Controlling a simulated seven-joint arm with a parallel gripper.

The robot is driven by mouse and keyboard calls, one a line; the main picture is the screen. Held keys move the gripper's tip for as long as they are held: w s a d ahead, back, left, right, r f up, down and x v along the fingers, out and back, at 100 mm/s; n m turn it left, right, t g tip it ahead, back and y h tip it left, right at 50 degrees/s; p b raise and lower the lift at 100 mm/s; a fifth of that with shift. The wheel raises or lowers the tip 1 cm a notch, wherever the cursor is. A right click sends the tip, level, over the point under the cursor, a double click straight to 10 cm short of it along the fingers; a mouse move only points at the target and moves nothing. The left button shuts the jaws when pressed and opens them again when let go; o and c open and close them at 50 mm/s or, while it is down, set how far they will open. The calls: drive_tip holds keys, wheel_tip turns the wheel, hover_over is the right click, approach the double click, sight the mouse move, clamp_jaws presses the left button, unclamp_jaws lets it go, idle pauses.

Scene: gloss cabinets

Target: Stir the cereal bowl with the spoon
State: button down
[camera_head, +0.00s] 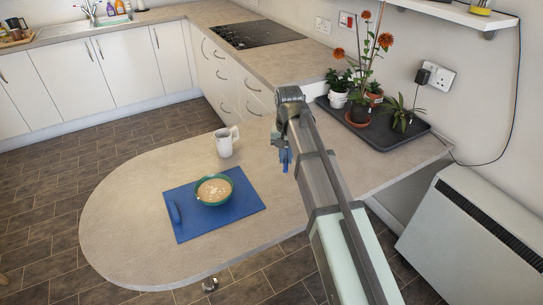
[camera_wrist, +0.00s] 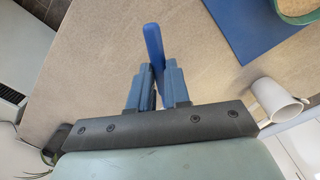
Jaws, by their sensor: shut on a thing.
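My gripper (camera_head: 286,157) is over the worktop, to the right of the mug and the bowl. In the wrist view its blue fingers (camera_wrist: 157,72) are shut on a long blue thing (camera_wrist: 153,42), which looks like the spoon; its far end points away from the fingers. The green cereal bowl (camera_head: 214,203) holds a pale beige content and stands on a blue board (camera_head: 190,226). Part of the bowl (camera_wrist: 290,18) shows at the wrist view's top right corner, apart from my gripper.
A white mug (camera_head: 224,143) stands behind the bowl, between it and my gripper's side. A dark tray (camera_head: 386,143) with potted plants is at the right. The rounded worktop end (camera_head: 125,230) is clear.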

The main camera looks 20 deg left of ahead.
drive_tip(key=w+d+r+m, duration=0.1)
drive_tip(key=d+r+m, duration=0.15)
drive_tip(key=d, duration=0.85)
drive_tip(key=w+d+r+m, duration=0.15)
drive_tip(key=d+r, duration=0.25)
drive_tip(key=d, duration=0.7)
drive_tip(key=w+d+r+m, duration=0.2)
drive_tip(key=d+r, duration=0.1)
drive_tip(key=d, duration=0.8)
drive_tip(key=s+a+f+m+g+y, duration=0.1)
drive_tip(key=a+f+g+y, duration=0.15)
drive_tip(key=a, duration=0.95)
drive_tip(key=s+a+f+m+g+y, duration=0.15)
drive_tip(key=a+f, duration=0.25)
drive_tip(key=a, duration=0.9)
drive_tip(key=s+a+r+m+g+y, duration=0.1)
drive_tip(key=s+a+g+y, duration=0.35)
drive_tip(key=a, duration=0.85)
drive_tip(key=s+a+r+m+g+y, duration=0.1)
drive_tip(key=s+a+r+m+y, duration=0.1)
drive_tip(key=s+a+y, duration=0.9)
wheel_tip(320, 180, down, 9)
drive_tip(key=w+a+h, duration=0.2)
drive_tip(key=h, duration=0.3)
drive_tip(key=shift+a+n, duration=0.3)
drive_tip(key=shift+n, duration=0.05)
